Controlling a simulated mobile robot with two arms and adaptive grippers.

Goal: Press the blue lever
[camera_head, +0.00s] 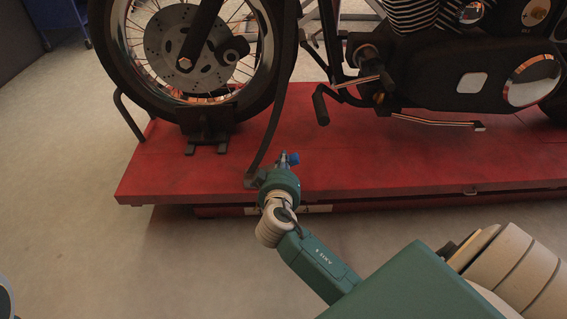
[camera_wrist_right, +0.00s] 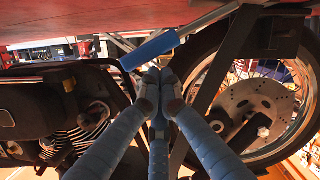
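The blue lever (camera_wrist_right: 148,51) is a short blue bar in the right wrist view, lying just beyond my fingertips. In the head view a small blue piece (camera_head: 293,158) shows at the tip of my right gripper (camera_head: 287,161), at the near edge of the red lift platform (camera_head: 390,168). My right gripper (camera_wrist_right: 160,78) has its blue-grey fingers drawn together at the tips, with nothing seen between them. It points at the lever; I cannot tell whether it touches it. My left gripper is not in view.
A motorcycle stands on the platform, with its front wheel (camera_head: 190,50) in a dark wheel holder (camera_head: 207,130). A dark curved bar (camera_head: 272,125) rises from the platform edge beside my right gripper. A foot peg (camera_head: 320,105) hangs above the platform. Open floor (camera_head: 60,190) lies to the left.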

